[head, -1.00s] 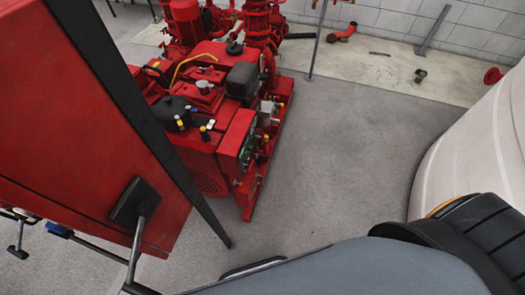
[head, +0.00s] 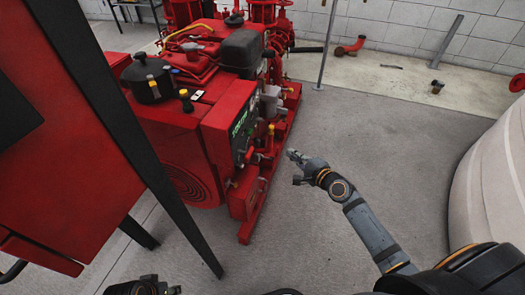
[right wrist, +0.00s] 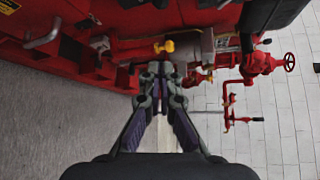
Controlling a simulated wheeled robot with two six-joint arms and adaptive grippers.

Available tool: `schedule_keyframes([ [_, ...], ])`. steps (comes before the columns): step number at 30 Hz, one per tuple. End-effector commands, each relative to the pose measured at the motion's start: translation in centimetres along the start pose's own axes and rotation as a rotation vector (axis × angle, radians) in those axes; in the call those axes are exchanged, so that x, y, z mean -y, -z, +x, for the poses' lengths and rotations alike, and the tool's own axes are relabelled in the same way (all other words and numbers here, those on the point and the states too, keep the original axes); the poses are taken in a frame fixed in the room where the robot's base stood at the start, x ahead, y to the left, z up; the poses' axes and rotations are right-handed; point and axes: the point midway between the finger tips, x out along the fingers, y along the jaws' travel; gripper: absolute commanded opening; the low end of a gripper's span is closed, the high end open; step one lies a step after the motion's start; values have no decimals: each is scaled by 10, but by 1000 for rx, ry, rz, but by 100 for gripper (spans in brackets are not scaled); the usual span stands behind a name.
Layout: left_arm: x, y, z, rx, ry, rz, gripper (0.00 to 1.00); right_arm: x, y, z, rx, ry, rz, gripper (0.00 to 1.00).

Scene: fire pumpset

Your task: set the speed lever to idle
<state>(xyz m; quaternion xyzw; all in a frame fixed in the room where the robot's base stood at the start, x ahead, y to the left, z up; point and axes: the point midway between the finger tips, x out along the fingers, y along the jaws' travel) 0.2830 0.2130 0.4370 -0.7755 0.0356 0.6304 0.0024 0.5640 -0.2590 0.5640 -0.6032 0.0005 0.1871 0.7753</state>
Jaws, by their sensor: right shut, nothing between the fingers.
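The red engine pumpset (head: 185,130) stands ahead in the head view, with a dark control panel (head: 243,128) on its right face. A small yellow-tipped part (head: 271,129) sticks up beside the panel. A yellow knob (right wrist: 165,46) shows just beyond my fingertips in the right wrist view. I cannot tell for sure which part is the speed lever. My right gripper (head: 292,155) is shut and empty, right of the pumpset and apart from it in the head view. Its closed fingers (right wrist: 160,70) point at the red machine in the wrist view.
A red cabinet (head: 60,130) with a black leg (head: 165,200) fills the left side. A pale rounded tank (head: 492,185) stands at the right. A thin grey post (head: 327,45) rises behind the pumpset. Grey floor (head: 370,130) is clear between pumpset and tank.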

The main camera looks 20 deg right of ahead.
Motion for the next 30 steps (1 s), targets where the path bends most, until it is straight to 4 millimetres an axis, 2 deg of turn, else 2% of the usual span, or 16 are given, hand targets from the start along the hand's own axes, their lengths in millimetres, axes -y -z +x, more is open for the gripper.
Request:
schedule_keyframes([
  [9,0,0,2,-6,-2,0,40,0,1,6,-3,0,-1,0],
  [14,-3,-1,12,-37,-13,-2,40,-1,1,33,-3,2,1,0],
  [24,-10,2,37,-156,-47,-11,40,-2,-1,105,0,-1,0,0],
  [26,-10,4,29,-143,-42,-9,40,1,-15,104,0,-3,-1,0],
  [30,-8,3,26,-124,-37,-7,40,0,-31,108,-1,-3,-2,0],
])
